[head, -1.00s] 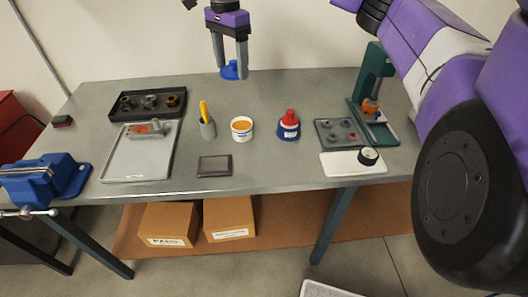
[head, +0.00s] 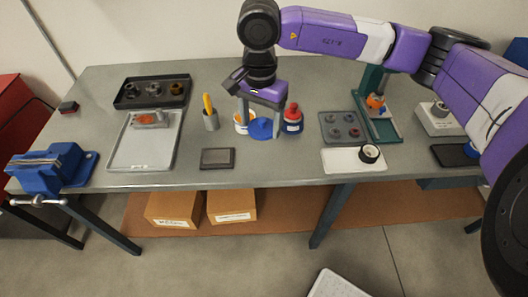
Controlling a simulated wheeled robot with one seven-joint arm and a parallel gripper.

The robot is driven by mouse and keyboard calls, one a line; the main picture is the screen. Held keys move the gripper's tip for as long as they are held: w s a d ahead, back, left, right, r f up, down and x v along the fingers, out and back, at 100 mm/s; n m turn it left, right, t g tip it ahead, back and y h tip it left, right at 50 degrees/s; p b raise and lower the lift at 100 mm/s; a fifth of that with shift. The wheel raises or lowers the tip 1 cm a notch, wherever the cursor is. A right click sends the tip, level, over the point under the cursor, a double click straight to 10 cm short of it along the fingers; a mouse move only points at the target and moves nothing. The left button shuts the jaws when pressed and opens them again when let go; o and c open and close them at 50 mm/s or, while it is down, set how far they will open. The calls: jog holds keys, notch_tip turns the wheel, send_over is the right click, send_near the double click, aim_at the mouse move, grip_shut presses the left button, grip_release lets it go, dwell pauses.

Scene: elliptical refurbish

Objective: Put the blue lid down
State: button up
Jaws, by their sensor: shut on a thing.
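The blue lid (head: 261,129) is a small blue disc held at the fingertips of my gripper (head: 262,124), low over the middle of the workbench. My gripper points down and is shut on the lid. I cannot tell whether the lid touches the bench top. The white tub with orange contents (head: 241,119) is just behind and left of the lid, partly hidden by a finger. The blue and white bottle with a red top (head: 292,119) stands close to the right of the lid.
A grey cup with a yellow tool (head: 211,119) and a dark flat plate (head: 217,159) are to the left. A grey tray with round parts (head: 342,127) and a white board with a tape roll (head: 352,160) are to the right. The bench top (head: 275,164) in front of the lid is clear.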

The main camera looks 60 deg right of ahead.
aim_at(261, 162)
notch_tip(261, 162, down, 13)
jog(key=shift+r+p, duration=0.1)
jog(key=shift+p, duration=1.05)
jog(key=shift+f, duration=0.3)
jog(key=shift+f, duration=0.2)
jog(key=o, duration=1.3)
jog(key=shift+r, duration=0.15)
